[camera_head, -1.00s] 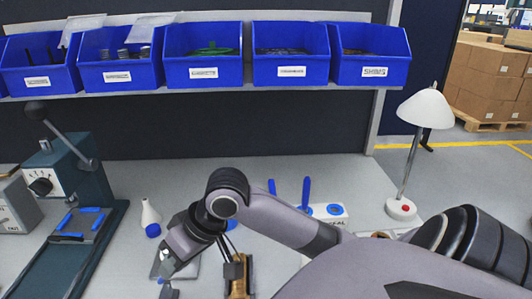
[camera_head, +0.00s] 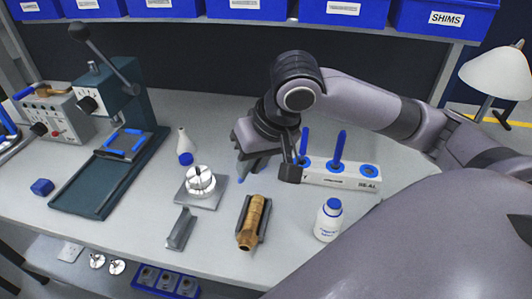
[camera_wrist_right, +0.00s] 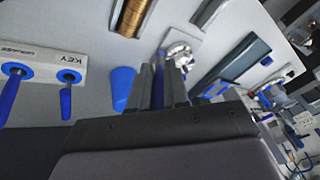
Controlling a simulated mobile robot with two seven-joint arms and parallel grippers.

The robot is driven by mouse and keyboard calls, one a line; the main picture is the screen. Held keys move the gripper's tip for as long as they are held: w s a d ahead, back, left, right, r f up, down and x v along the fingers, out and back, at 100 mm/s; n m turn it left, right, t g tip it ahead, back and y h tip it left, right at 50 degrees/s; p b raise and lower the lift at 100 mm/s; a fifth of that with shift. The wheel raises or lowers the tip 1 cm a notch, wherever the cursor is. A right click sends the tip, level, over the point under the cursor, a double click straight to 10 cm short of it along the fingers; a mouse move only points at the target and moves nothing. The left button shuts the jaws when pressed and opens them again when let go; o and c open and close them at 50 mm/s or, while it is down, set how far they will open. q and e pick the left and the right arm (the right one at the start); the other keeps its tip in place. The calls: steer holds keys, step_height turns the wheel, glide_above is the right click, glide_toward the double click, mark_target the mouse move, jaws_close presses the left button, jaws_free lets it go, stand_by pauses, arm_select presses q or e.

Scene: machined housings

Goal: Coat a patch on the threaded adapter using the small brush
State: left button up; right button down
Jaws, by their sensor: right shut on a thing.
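The brass threaded adapter (camera_head: 252,222) lies in a dark cradle (camera_head: 263,224) on the bench. It also shows at the top of the right wrist view (camera_wrist_right: 182,28). My right gripper (camera_head: 248,168) is behind the adapter, above the bench and apart from it. In the wrist view its fingers (camera_wrist_right: 160,84) are shut on a slim blue-handled tool (camera_wrist_right: 157,92), taken as the small brush. Its bristles are hidden. A white holder (camera_head: 325,178) has two blue-handled tools standing in it and an empty hole at the SEAL end. My left gripper is out of view.
A white bottle with a blue cap (camera_head: 328,219) stands right of the adapter. A silver flanged part (camera_head: 200,182) on a plate and a grey angled block (camera_head: 179,229) are left of it. A green lever press (camera_head: 117,140) stands farther left.

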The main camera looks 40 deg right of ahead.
steer(key=shift+s+d+r+m+h, duration=0.2)
steer(key=shift+d+m, duration=0.1)
steer(key=shift+d, duration=0.1)
steer(key=shift+s+d+r+m+h, duration=0.1)
steer(key=shift+s+d+m+h, duration=0.15)
steer(key=shift+d, duration=0.2)
steer(key=shift+s+d+r+m+h, duration=0.1)
steer(key=shift+d+m+h, duration=0.05)
steer(key=shift+d+m, duration=0.25)
step_height(320, 180, down, 6)
steer(key=b, duration=0.3)
steer(key=shift+r+b, duration=0.1)
steer(key=shift+b, duration=0.25)
steer(key=shift+f+b, duration=0.3)
steer(key=shift+f, duration=0.65)
steer(key=shift+a, duration=0.1)
